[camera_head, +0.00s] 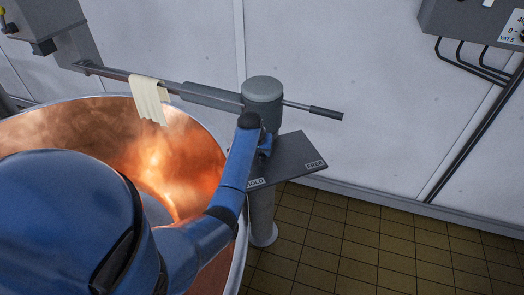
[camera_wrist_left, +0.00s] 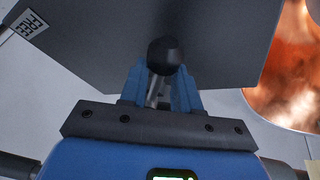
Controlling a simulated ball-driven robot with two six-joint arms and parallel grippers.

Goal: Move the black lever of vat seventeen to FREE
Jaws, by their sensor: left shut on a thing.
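The lever's black ball knob (camera_wrist_left: 165,55) shows in the left wrist view, with its metal shaft between my left gripper's blue fingers (camera_wrist_left: 160,88). My left gripper (camera_head: 265,144) is shut on the lever. In the head view it is over the back left of the grey plate (camera_head: 292,155), and my wrist hides most of the lever. The plate's HOLD label (camera_head: 256,183) is at its front left corner and the FREE label (camera_head: 314,164) at its right corner. The FREE label also shows upside down in the left wrist view (camera_wrist_left: 30,23). My right gripper is not in view.
The copper vat (camera_head: 190,150) is left of the plate. A grey post head (camera_head: 262,90) behind carries a bar with a black-gripped handle (camera_head: 325,112). A pale cloth (camera_head: 149,99) hangs on the bar. The tiled floor (camera_head: 390,250) at right is clear.

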